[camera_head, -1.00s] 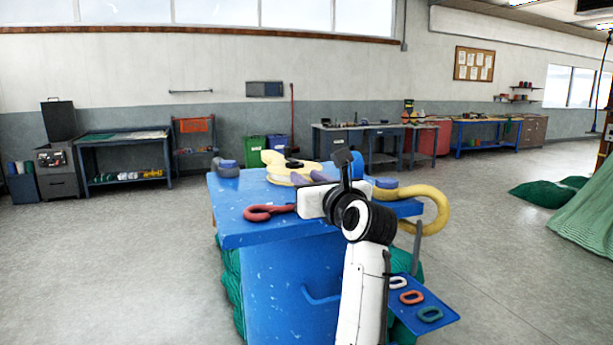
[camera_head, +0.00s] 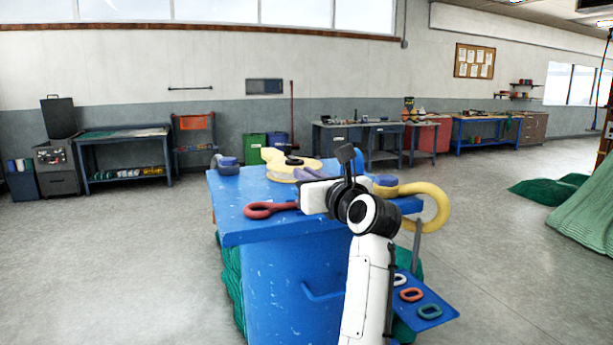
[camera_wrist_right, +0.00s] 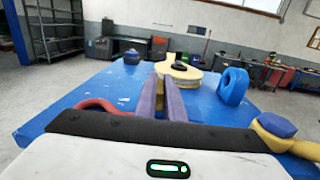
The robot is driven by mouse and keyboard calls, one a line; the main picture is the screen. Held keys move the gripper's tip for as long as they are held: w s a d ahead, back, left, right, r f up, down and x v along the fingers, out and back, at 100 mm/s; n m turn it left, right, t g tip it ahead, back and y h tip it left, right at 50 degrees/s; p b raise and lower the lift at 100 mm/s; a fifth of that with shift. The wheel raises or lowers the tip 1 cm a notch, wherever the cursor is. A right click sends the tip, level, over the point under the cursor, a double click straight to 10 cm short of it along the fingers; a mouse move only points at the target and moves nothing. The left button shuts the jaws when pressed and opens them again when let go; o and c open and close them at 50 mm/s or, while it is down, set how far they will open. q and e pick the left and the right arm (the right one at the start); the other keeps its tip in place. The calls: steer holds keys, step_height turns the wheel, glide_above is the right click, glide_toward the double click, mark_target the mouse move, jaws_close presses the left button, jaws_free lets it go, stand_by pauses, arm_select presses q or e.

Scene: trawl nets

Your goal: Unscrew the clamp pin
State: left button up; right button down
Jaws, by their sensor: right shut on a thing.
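A yellow fitting (camera_head: 275,158) with a black part on top lies on the blue bench (camera_head: 235,190), and it also shows in the right wrist view (camera_wrist_right: 194,77). My right gripper (camera_wrist_right: 162,82) reaches over the bench with its two purple fingers close together, at the near side of the yellow fitting. In the head view the right gripper (camera_head: 304,174) is partly hidden behind its own white wrist. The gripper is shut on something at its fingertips. I cannot make out the clamp pin clearly; the fingers hide what they hold. My left gripper is not in view.
A red shackle (camera_head: 270,210) lies at the bench's near edge. A yellow curved piece (camera_head: 441,212) with a blue end sticks out at the right. A blue ring (camera_wrist_right: 233,86) stands right of the fingers. A side shelf (camera_head: 440,311) holds coloured links.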

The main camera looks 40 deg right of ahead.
steer(key=n+y, duration=0.1)
steer(key=y, duration=0.2)
steer(key=n+y, duration=0.2)
steer(key=shift+d+n+y, duration=0.1)
steer(key=shift+n+y, duration=0.2)
steer(key=shift+y, duration=0.1)
steer(key=n+g+y, duration=0.1)
steer(key=n+y, duration=0.2)
steer(key=y, duration=0.2)
steer(key=shift+n+g+y, duration=0.3)
steer(key=shift+n+g, duration=0.1)
steer(key=n+g+y, duration=0.4)
steer(key=y, duration=0.1)
steer(key=shift+f+y, duration=0.1)
steer(key=shift+y, duration=0.2)
steer(key=shift+n+g, duration=0.3)
steer(key=shift+n, duration=0.1)
steer(key=shift+n+g+y, duration=0.5)
steer(key=shift+g+y, duration=0.1)
steer(key=shift+g, duration=0.1)
steer(key=shift+a+f+g, duration=0.2)
steer(key=shift+g, duration=0.1)
steer(key=c, duration=1.9)
jaws_free()
steer(key=shift+o, duration=0.2)
steer(key=shift+r, duration=0.2)
steer(key=shift+d, duration=0.1)
